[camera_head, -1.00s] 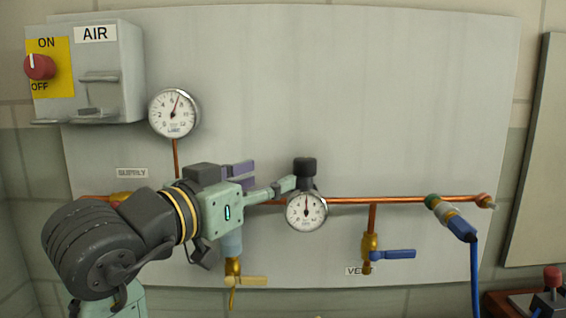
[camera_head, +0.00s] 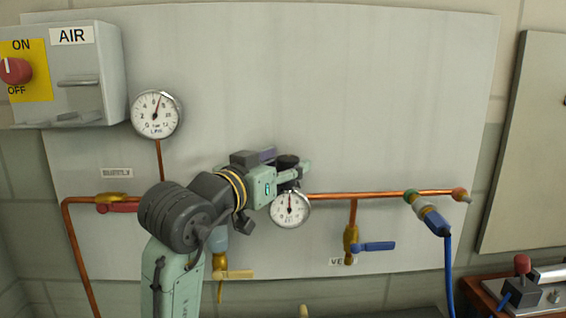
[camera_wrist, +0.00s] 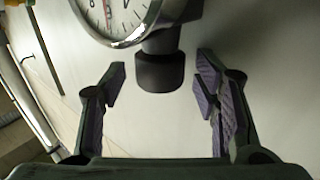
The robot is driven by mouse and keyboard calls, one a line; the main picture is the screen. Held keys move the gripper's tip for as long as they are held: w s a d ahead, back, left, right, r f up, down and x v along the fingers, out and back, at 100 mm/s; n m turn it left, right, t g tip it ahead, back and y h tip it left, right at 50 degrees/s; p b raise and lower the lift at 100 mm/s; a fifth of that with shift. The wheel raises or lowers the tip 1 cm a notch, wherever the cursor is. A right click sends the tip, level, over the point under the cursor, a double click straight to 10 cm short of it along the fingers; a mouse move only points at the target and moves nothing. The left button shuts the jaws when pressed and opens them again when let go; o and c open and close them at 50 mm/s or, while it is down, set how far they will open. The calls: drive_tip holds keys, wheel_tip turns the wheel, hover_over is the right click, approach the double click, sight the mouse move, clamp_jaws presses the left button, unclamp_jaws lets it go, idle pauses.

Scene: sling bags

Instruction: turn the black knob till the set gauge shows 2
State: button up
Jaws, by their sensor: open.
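The black knob (camera_head: 288,160) sits on top of the regulator on the copper pipe, right above the round white set gauge (camera_head: 290,209). The gauge's needle points roughly straight up; its numbers are too small to read for sure. My gripper (camera_head: 292,167) is at the knob and partly hides it. In the wrist view the knob (camera_wrist: 160,73) stands between the purple-padded fingertips of my open gripper (camera_wrist: 161,77), with a gap on both sides. The set gauge (camera_wrist: 118,15) is cut off at the top of that view.
A second gauge (camera_head: 156,114) stands on the pipe at the upper left, near the AIR box (camera_head: 85,85) with its red switch. A yellow-handled valve (camera_head: 232,274) is below my arm. A blue-handled valve (camera_head: 372,246) and a blue hose (camera_head: 449,270) are to the right.

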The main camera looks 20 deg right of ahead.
drive_tip(key=shift+c, duration=0.2)
drive_tip(key=c, duration=1.1)
drive_tip(key=shift+c, duration=0.2)
drive_tip(key=shift+s+n+t+y, duration=0.1)
drive_tip(key=shift+n+t+y, duration=0.2)
drive_tip(key=n+t+y, duration=0.3)
drive_tip(key=shift+s+d+y, duration=0.2)
drive_tip(key=shift+d+y, duration=0.1)
drive_tip(key=n+t+y, duration=0.1)
drive_tip(key=y, duration=0.1)
drive_tip(key=n+y, duration=0.2)
drive_tip(key=n+t+y+b, duration=0.1)
drive_tip(key=y, duration=0.1)
drive_tip(key=shift+s+d+t, duration=0.1)
drive_tip(key=shift+d+t, duration=0.2)
drive_tip(key=shift+d, duration=0.05)
drive_tip(key=n+y, duration=0.1)
drive_tip(key=y, duration=0.1)
drive_tip(key=n+y, duration=0.1)
drive_tip(key=y, duration=0.1)
drive_tip(key=n+y, duration=0.2)
drive_tip(key=shift+d, duration=0.25)
drive_tip(key=shift+d+n+g+y, duration=0.1)
drive_tip(key=shift+n+g+y, duration=0.25)
drive_tip(key=shift+n+y, duration=0.85)
drive_tip(key=shift+d+n+g+y, duration=0.1)
drive_tip(key=shift+n+g+y, duration=0.45)
drive_tip(key=shift+y, duration=1.05)
drive_tip(key=shift+n+y, duration=0.3)
drive_tip(key=shift+n, duration=0.05)
